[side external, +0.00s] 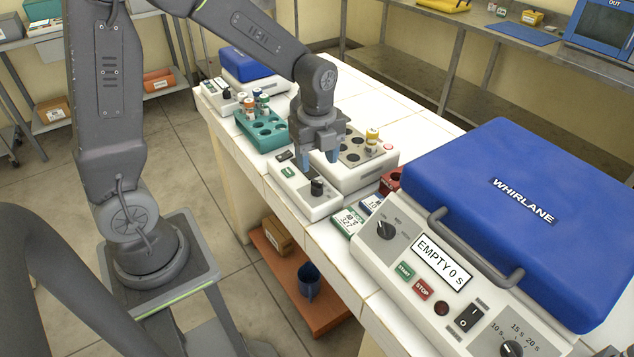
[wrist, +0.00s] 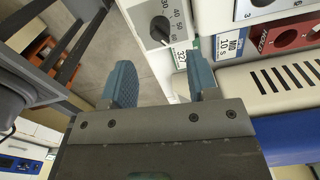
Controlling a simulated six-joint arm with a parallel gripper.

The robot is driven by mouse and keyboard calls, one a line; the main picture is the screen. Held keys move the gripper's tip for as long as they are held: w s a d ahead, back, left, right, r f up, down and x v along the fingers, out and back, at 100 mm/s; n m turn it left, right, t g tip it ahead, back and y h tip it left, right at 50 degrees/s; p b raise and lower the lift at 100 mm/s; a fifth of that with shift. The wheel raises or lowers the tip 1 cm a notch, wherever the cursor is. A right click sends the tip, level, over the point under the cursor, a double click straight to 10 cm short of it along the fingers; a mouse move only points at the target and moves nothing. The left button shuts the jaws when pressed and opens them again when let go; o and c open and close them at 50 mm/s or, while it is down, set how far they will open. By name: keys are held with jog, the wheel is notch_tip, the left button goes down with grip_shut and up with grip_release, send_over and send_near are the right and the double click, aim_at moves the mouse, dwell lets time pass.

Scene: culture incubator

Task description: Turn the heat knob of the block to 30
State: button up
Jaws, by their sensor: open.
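The heat block (side external: 335,175) is a white unit on the bench, with round dark wells on its raised rear part and a sloped front panel. Its black heat knob (side external: 317,187) is at the right end of that panel. In the wrist view the knob (wrist: 160,29) sits on a grey plate with a scale of numbers to its right; I cannot tell surely which number it points to. My gripper (side external: 318,160) is open and empty, pointing down just above the knob. In the wrist view the blue fingers (wrist: 163,80) are apart, with the knob beyond their tips.
The large centrifuge with a blue lid (side external: 500,205) stands close on the right. A teal rack (side external: 262,130) with capped vials is left of the block. A yellow-capped vial (side external: 372,138) stands in the block.

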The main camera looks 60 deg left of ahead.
aim_at(317, 181)
notch_tip(317, 181, down, 7)
jog(key=shift+f, duration=0.15)
jog(key=shift+c, duration=0.3)
jog(key=c, duration=0.9)
jog(key=shift+o, duration=0.2)
